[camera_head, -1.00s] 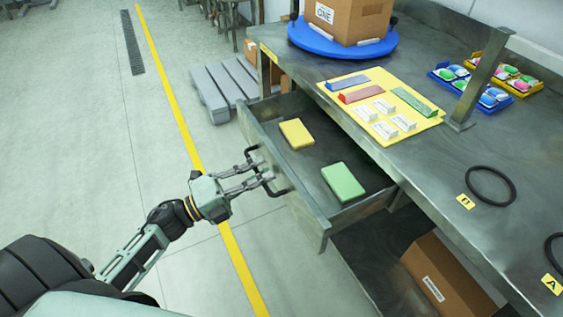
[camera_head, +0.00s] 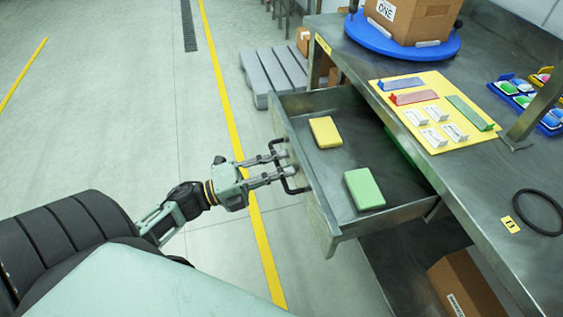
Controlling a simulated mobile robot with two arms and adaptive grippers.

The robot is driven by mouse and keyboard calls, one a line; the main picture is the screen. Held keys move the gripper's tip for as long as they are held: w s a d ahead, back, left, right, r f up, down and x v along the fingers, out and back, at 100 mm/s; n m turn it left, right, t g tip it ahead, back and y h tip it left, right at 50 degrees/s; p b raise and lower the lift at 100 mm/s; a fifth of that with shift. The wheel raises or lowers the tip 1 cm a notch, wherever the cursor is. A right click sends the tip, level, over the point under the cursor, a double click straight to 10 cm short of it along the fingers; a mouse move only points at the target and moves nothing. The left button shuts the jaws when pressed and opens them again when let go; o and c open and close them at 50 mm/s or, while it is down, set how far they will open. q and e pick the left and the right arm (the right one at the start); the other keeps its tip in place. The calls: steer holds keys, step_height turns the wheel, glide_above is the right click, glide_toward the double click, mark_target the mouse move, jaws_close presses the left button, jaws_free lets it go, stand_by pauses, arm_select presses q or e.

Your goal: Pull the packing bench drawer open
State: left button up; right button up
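The packing bench drawer (camera_head: 318,222) is pulled well out from under the bench top, its inside showing. A yellow block (camera_head: 325,132) and a green block (camera_head: 364,189) lie on its floor. Another green thing (camera_head: 399,150) shows partly at the back, under the bench edge. The dark bar handle (camera_head: 276,144) is on the drawer front. My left gripper (camera_head: 284,164) is at the handle with its fingers around the bar, holding it; the exact finger contact is small to see. My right gripper is out of view.
The bench top (camera_head: 455,180) carries a blue turntable (camera_head: 385,43) with a carton, a yellow board (camera_head: 430,108) and a black ring (camera_head: 538,212). A carton (camera_head: 465,285) sits below. A grey pallet (camera_head: 272,78) stands behind the drawer. Floor on the left is clear.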

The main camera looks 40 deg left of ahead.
arm_select(q)
steer(key=v, duration=1.2)
steer(key=shift+r, duration=0.1)
stand_by(0.4)
